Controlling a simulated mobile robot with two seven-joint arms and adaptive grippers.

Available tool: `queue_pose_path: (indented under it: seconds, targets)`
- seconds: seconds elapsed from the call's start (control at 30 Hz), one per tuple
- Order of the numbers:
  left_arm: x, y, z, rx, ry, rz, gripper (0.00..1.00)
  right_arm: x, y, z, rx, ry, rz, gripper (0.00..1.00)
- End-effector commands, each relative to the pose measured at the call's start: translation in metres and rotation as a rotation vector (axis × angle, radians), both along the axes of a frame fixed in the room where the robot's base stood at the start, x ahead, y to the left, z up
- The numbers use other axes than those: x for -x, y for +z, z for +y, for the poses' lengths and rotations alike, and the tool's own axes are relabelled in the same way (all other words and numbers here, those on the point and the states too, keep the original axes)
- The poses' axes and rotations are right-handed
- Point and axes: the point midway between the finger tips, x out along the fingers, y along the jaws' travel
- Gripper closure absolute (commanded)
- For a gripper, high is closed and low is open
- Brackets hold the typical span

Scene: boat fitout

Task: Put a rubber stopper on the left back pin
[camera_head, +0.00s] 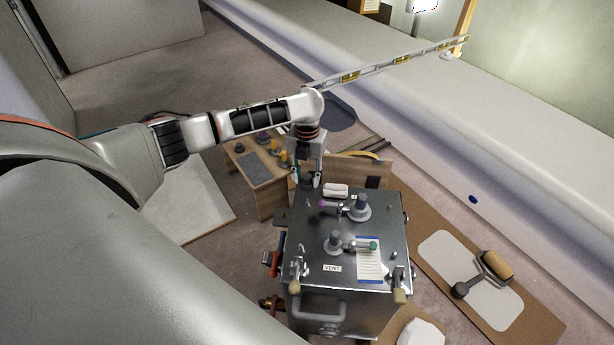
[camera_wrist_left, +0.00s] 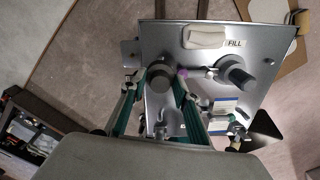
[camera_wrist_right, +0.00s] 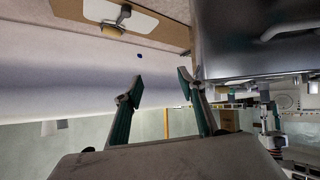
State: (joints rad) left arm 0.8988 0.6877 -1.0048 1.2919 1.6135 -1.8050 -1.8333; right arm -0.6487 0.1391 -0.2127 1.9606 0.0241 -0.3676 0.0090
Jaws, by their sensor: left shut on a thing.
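My left gripper (camera_head: 308,181) is over the back left corner of the metal box (camera_head: 312,228). In the left wrist view its fingers (camera_wrist_left: 164,82) are shut on a dark grey round rubber stopper (camera_wrist_left: 159,77). The stopper is seen from above, over the box top's corner. The left back pin is not visible; the stopper and fingers cover that area, so I cannot tell whether stopper and pin touch. My right gripper (camera_wrist_right: 160,86) is open and empty beside the box, which shows at the right of its view.
Two valves (camera_head: 359,205) (camera_head: 335,242), a white block (camera_head: 336,190) and a paper tag (camera_head: 369,262) are on the box top. A small wooden stand (camera_head: 268,192) with dark and yellow pieces is behind left. A long spirit level (camera_head: 385,67) lies at the back.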

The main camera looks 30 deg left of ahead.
Motion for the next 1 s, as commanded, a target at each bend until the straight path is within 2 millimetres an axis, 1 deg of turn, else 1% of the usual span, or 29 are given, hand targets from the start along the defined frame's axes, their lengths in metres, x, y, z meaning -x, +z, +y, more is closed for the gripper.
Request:
queue_pose_path:
  seconds: [0.17, 0.27, 0.5, 0.7, 0.73, 0.8, 0.9, 1.0]
  targets:
    - [0.000, -0.006, 0.000, 0.000, -0.012, 0.001, 0.91, 0.001, -0.006, 0.000, 0.001, 0.000, 0.002, 0.60]
    - [0.000, -0.014, 0.000, 0.001, -0.011, 0.002, 0.91, 0.002, -0.012, -0.001, 0.005, 0.002, 0.004, 0.60]
    - [0.001, -0.040, 0.000, 0.000, -0.012, 0.006, 0.91, 0.006, -0.036, -0.005, 0.026, 0.006, 0.020, 0.60]
    - [0.002, -0.064, 0.001, -0.001, -0.010, 0.010, 0.91, 0.001, -0.047, -0.012, 0.049, 0.005, 0.008, 0.60]
    - [0.001, -0.059, 0.001, -0.002, -0.010, 0.006, 0.91, -0.005, -0.039, -0.013, 0.052, 0.005, -0.006, 0.60]
    - [0.000, -0.053, 0.001, -0.001, -0.010, 0.000, 0.91, -0.011, -0.032, -0.014, 0.053, 0.004, -0.018, 0.60]
    - [-0.001, -0.051, 0.001, -0.001, -0.010, -0.002, 0.91, -0.014, -0.028, -0.013, 0.050, 0.003, -0.027, 0.60]
    - [-0.001, -0.051, 0.001, -0.001, -0.010, -0.002, 0.91, -0.013, -0.028, -0.012, 0.048, 0.003, -0.025, 0.60]
